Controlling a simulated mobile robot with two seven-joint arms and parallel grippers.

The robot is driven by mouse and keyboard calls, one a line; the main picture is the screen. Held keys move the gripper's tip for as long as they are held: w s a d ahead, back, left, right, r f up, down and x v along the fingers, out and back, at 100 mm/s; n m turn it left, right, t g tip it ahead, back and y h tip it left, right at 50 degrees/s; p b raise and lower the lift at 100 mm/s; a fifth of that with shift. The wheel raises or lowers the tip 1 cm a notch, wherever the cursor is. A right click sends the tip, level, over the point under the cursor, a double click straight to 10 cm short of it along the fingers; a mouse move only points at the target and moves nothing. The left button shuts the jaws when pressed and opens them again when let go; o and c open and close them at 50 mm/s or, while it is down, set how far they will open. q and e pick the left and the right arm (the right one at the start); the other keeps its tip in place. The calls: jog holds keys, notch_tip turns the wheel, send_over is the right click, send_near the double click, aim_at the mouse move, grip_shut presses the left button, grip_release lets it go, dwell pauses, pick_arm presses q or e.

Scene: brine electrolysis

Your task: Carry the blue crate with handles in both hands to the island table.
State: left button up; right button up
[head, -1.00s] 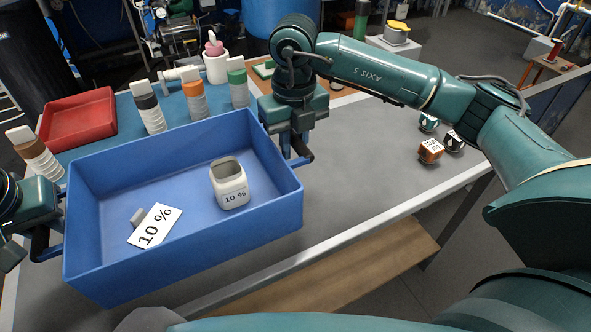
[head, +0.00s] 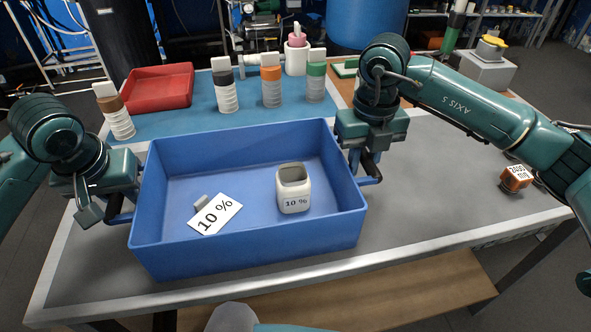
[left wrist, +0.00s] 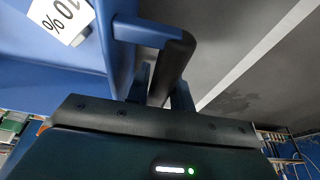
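The blue crate with handles (head: 250,255) is in front of me at the near side of the grey table (head: 440,215). I cannot tell whether its base touches the tabletop. It holds an open white container (head: 293,190) marked 10 %, a white 10 % card (head: 215,214) and a small grey piece. My left gripper (head: 117,212) is at the left handle; the left wrist view shows its fingers around the handle's dark bar (left wrist: 176,62), close against it. My right gripper (head: 368,168) is at the right handle, its fingers closed around it and partly hidden.
Behind the crate, several capped bottles (head: 271,88) and a red tray (head: 160,88) stand on a blue mat. A white pot with a pink item (head: 296,55) is further back. The tabletop right of the crate is mostly clear.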

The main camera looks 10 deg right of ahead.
pick_arm(q)
jog(key=o, duration=0.4)
jog(key=shift+r, duration=0.1)
jog(key=shift+c, duration=0.2)
pick_arm(e)
jog(key=o, duration=0.3)
jog(key=shift+o, duration=0.2)
pick_arm(q)
jog(key=v, duration=1.1)
jog(key=shift+s+r, duration=0.15)
jog(key=shift+r, duration=0.25)
pick_arm(e)
notch_tip(320, 180, up, 12)
